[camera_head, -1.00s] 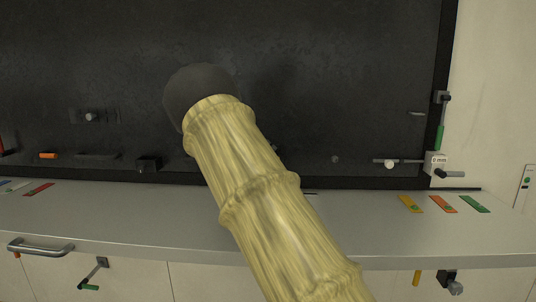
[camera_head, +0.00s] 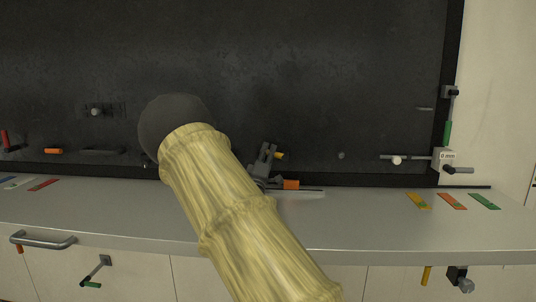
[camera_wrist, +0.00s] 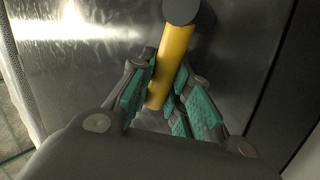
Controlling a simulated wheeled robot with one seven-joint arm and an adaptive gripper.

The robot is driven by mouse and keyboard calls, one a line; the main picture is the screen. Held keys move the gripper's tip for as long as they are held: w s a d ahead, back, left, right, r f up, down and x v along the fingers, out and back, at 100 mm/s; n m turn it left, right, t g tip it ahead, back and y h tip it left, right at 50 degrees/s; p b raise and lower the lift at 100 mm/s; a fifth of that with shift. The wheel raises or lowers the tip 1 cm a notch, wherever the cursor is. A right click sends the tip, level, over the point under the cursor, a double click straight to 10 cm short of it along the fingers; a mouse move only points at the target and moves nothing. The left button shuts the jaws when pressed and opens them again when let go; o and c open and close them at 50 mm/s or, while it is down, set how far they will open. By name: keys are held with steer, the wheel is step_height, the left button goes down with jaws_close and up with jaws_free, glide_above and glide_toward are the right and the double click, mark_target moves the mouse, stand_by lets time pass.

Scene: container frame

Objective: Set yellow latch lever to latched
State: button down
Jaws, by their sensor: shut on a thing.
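In the wrist view the yellow latch lever (camera_wrist: 174,55) is a smooth yellow bar running from a dark round end (camera_wrist: 181,10) at the top down between my finger pads. My gripper (camera_wrist: 170,108), with teal pads, is shut on the lever's lower part. The lever's lower tip is partly hidden between the fingers. In the head view a small yellow piece (camera_head: 279,155) shows beside grey parts at the foot of the dark panel, right of my arm. I cannot tell for sure whether the grey parts there are my gripper. My arm hides much of the middle.
The dark panel (camera_head: 330,80) carries a green-handled lever (camera_head: 447,133) at right and an orange handle (camera_head: 54,151) at left. The grey counter (camera_head: 365,215) bears coloured strips. Another yellow handle (camera_head: 427,275) hangs below the counter, beside a dark knob.

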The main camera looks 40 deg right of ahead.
steer(key=c, duration=1.3)
jaws_free()
steer(key=shift+f, duration=0.1)
step_height(320, 180, up, 10)
steer(key=shift+r, duration=0.1)
steer(key=shift+c, duration=0.6)
